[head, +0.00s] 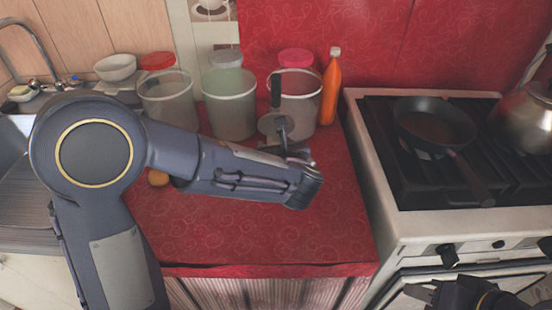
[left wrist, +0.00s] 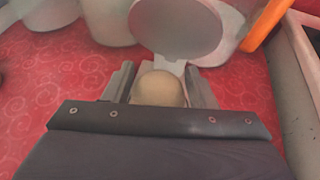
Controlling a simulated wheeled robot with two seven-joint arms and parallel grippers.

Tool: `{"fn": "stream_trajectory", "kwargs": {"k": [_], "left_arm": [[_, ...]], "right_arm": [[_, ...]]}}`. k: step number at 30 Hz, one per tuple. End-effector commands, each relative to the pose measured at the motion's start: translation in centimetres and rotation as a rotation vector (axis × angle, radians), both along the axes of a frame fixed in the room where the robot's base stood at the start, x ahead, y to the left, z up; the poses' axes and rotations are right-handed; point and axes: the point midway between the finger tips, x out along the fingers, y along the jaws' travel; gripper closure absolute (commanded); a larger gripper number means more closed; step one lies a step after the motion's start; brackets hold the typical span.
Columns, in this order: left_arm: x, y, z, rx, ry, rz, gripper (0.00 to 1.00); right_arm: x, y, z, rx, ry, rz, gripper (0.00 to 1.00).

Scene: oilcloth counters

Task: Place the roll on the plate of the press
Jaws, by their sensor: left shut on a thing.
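My left gripper (head: 300,156) is at the far right part of the red counter, beside the press. In the left wrist view its fingers are shut on a pale tan, rounded roll (left wrist: 158,88). The arm hides the roll in the head view. The press (head: 273,125) shows a round grey disc raised on edge and a dark handle (head: 276,90). In the left wrist view the raised disc (left wrist: 178,28) stands just beyond the roll. The press's lower plate is mostly hidden. My right gripper (head: 462,294) is at the bottom right, its fingers unclear.
Several clear canisters (head: 231,105) and an orange bottle (head: 330,88) stand along the back. A small brown thing (head: 158,178) is partly behind my left arm. A stove with a pan (head: 435,122) and kettle (head: 524,112) is right. The counter's front is clear.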

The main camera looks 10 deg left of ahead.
Motion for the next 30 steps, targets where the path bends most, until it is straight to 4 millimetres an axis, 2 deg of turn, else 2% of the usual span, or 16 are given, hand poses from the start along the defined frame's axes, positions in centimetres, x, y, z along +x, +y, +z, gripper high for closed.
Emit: {"fn": "stream_trajectory", "kwargs": {"k": [7, 13, 25, 26, 30], "left_arm": [[1.2, 0.2, -1.5, -0.001, 0.001, 0.001, 0.71], [1.4, 0.2, -4.5, 0.001, 0.001, 0.001, 0.71], [1.4, 0.2, -5.1, -0.001, -0.002, 0.001, 0.71], [1.4, 0.2, -5.0, -0.002, -0.001, 0.001, 0.46], [1.4, 0.2, -4.9, -0.002, -0.001, 0.001, 0.28]], "right_arm": [[0.0, 0.0, -0.4, 0.000, 0.000, 0.000, 0.64], [0.0, 0.0, -1.3, 0.000, 0.000, 0.000, 0.64], [0.0, 0.0, -1.6, 0.000, 0.000, 0.000, 0.64], [0.0, 0.0, -1.5, 0.000, 0.000, 0.000, 0.64], [0.0, 0.0, -1.5, 0.000, 0.000, 0.000, 0.64]]}}
